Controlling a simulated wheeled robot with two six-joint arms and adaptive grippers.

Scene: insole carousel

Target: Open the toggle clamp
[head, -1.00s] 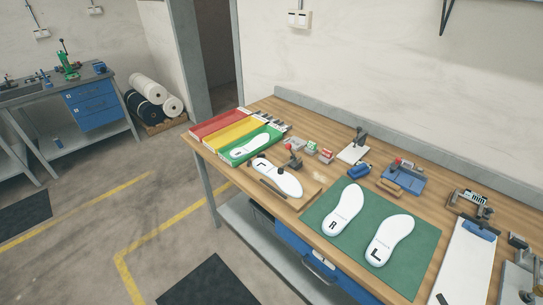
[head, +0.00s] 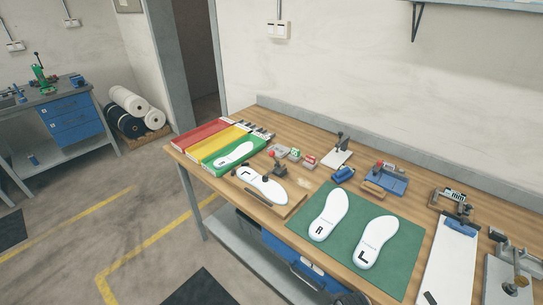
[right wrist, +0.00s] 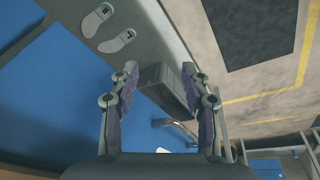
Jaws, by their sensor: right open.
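In the head view, a small upright clamp with a dark handle (head: 279,170) stands at the edge of a wooden board. A white insole marked L (head: 262,187) lies on that board beside it. The clamp is too small to tell whether its arm is down on the insole. My right gripper (right wrist: 160,76) shows in the right wrist view, with its two fingers wide apart and nothing held between them. The clamp does not show in that view. My left gripper is in neither view.
A green mat (head: 292,223) holds two white insoles marked R (head: 328,213) and L (head: 375,243). Red, yellow and green trays (head: 238,160) sit at the table's left end. A white clipboard (head: 447,268) and metal fixture (head: 514,267) stand at the right.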

